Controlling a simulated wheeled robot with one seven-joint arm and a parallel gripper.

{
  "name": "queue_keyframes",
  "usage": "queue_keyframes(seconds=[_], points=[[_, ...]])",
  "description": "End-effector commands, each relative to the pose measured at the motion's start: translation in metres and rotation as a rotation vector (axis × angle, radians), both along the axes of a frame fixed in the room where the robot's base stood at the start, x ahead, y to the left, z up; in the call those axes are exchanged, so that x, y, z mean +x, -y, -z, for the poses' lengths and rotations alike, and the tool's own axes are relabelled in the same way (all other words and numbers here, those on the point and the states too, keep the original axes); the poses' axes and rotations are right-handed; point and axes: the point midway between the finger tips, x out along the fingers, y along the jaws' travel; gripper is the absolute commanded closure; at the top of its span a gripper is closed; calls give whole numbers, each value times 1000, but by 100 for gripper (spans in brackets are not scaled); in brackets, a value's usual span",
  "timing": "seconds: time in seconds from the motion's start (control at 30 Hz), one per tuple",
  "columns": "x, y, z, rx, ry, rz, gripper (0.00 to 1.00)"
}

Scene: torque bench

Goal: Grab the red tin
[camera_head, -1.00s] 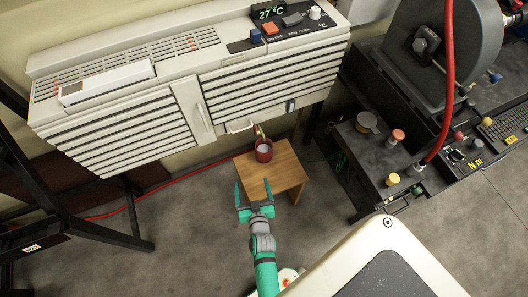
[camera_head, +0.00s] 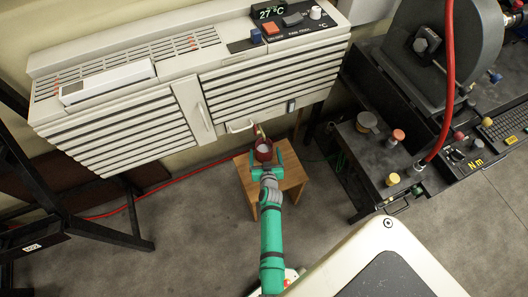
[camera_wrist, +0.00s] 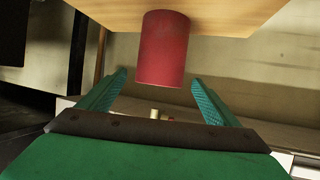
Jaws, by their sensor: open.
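The red tin (camera_head: 263,150) stands on a small wooden stool (camera_head: 243,176) under the wall unit, its pale inside showing from above. In the wrist view the red tin (camera_wrist: 162,50) shows ahead, between and just beyond the two teal fingers. My gripper (camera_head: 264,158) is open, with one finger on either side of the tin in the head view. In the wrist view my gripper (camera_wrist: 158,86) shows a gap between each fingertip and the tin.
The white wall unit (camera_head: 190,105) with slats and a handle hangs right behind the stool. A thin brownish thing (camera_head: 258,131) stands at the tin's back. A dark bench (camera_head: 375,160) with knobs is to the right. A red hose (camera_head: 160,187) runs along the floor at left.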

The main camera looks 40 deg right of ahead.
Motion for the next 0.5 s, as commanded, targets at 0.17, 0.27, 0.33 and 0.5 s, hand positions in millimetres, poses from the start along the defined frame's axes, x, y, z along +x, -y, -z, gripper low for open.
queue_keyframes(seconds=[0.17,0.27,0.33,0.5], points=[[11,7,4,0,1,-1,16],[22,14,9,0,1,-1,16],[28,18,13,1,1,-1,16],[39,24,18,0,0,-2,16]])
